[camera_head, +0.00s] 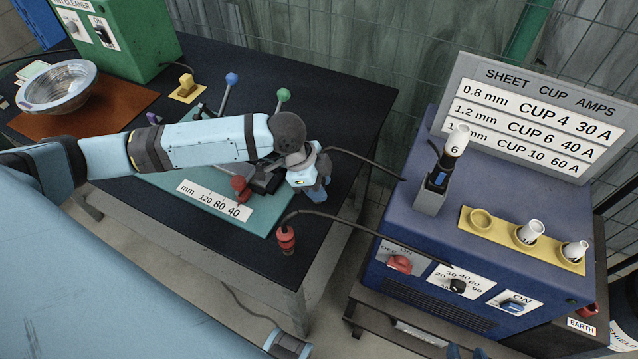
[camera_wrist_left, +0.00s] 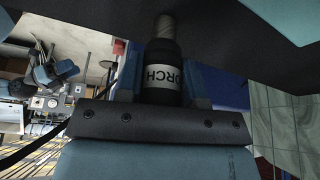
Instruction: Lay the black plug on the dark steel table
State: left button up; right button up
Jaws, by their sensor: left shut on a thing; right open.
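My left gripper (camera_head: 308,178) is above the right side of the dark steel table (camera_head: 340,90), near the edge facing the blue machine. It is shut on the black plug (camera_wrist_left: 161,75), a black cylinder with a white label reading "ORCH" and a grey ribbed end, between blue fingers in the left wrist view. In the head view the plug is mostly hidden by the gripper. A dark cable runs from beside the gripper to the blue machine. Two small dark blue tips at the bottom edge look like my right gripper (camera_head: 466,352), apart and empty.
A red plug (camera_head: 286,240) with a cable stands near the table's front right corner. A teal mat (camera_head: 160,180) bears a clamp and scale. The blue machine (camera_head: 400,225) holds a torch and cups.

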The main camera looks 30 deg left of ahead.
pick_arm(q)
jog(key=shift+f, duration=0.15)
jog(key=o, duration=1)
jog(key=shift+c, duration=0.2)
jog(key=v, duration=1.2)
